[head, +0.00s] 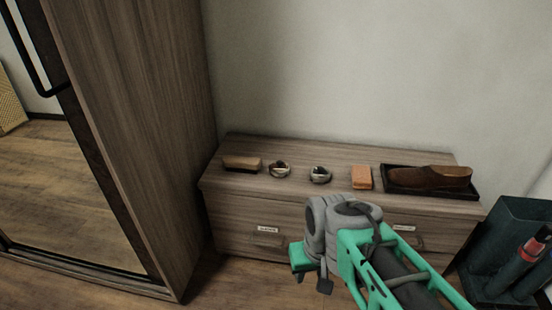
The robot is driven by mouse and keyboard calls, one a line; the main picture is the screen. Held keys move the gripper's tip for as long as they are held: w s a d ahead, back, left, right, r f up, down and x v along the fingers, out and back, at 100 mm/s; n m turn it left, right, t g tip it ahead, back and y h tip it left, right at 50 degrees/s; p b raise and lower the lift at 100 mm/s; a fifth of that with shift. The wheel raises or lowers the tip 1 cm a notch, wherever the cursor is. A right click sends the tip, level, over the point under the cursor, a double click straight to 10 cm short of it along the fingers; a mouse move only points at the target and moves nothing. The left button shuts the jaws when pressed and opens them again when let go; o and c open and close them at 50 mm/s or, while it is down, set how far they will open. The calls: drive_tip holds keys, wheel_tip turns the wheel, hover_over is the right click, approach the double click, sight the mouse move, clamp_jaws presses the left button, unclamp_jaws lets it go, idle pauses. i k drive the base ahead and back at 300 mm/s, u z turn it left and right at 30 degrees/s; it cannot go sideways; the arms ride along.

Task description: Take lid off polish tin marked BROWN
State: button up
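Two small round tins stand on the low wooden cabinet (340,155): a left tin (279,170) and a right tin (320,175). Both look dark and pale on top with metallic sides. Their markings are too small to read, so I cannot tell which is BROWN. I cannot make out clearly whether either has its lid on. My gripper (308,272) is in front of the cabinet and lower than its top in the picture, apart from both tins. Its fingers are not clear enough to tell open from shut.
A brush (242,163) lies left of the tins. An orange-brown block (361,177) and a black tray (400,188) with a brown shoe (430,177) are to their right. A tall wardrobe (135,130) bounds the left; a dark bin (500,240) stands right.

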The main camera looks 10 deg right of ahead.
sight(278, 168)
drive_tip(key=i, duration=0.8)
drive_tip(key=u, duration=1.55)
